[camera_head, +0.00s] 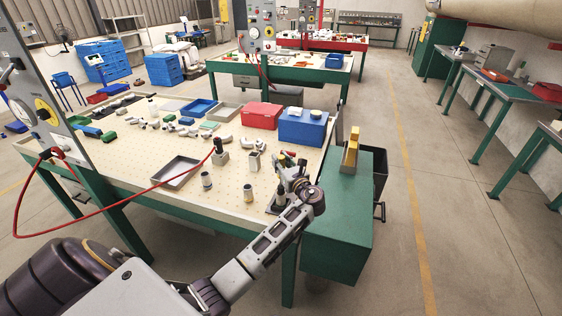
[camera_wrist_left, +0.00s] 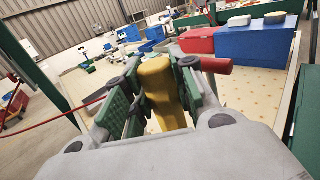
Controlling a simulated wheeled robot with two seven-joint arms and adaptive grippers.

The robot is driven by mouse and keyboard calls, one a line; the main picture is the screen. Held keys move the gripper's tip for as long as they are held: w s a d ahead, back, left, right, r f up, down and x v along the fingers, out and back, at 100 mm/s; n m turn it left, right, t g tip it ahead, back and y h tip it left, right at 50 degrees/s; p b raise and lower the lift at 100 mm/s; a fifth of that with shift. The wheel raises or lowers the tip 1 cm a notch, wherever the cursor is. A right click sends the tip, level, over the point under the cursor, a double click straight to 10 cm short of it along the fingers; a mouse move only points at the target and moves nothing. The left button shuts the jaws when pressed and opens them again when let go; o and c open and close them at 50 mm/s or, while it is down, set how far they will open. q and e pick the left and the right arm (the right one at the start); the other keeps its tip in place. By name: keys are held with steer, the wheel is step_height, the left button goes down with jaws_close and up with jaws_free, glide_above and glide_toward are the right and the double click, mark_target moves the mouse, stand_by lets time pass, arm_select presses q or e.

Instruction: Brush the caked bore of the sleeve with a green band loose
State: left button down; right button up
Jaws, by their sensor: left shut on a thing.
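My left gripper (camera_head: 287,178) is over the right front part of the pegboard-topped table. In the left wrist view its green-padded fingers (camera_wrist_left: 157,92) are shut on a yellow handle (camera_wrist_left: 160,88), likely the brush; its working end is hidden. Two small upright sleeves stand on the table left of the gripper, one nearer it (camera_head: 248,193) and one farther left (camera_head: 206,180). I cannot make out a green band on either, nor see into a bore. The gripper and wrist hide what is directly below them. My right gripper is not in view.
A red-hosed tool (camera_head: 220,156) stands behind the sleeves, beside a grey tray (camera_head: 176,172). A red box (camera_head: 261,116) and a blue box (camera_head: 302,128) stand at the back right. A red handle (camera_wrist_left: 216,66) shows just beyond the fingers. A green cabinet (camera_head: 335,235) adjoins the table's right side.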

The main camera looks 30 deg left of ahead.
arm_select(q)
steer(key=shift+f, duration=0.65)
steer(key=shift+f, duration=0.45)
steer(key=shift+r, duration=0.5)
stand_by(0.5)
steer(key=shift+r+p, duration=0.6)
steer(key=shift+p, duration=0.35)
steer(key=shift+f+b, duration=0.35)
steer(key=shift+f, duration=0.75)
stand_by(0.4)
steer(key=shift+r+p, duration=0.45)
stand_by(0.4)
steer(key=shift+r+p, duration=0.65)
steer(key=shift+p, duration=0.05)
steer(key=shift+f, duration=0.4)
stand_by(0.6)
steer(key=shift+f+b, duration=0.4)
steer(key=shift+f, duration=0.3)
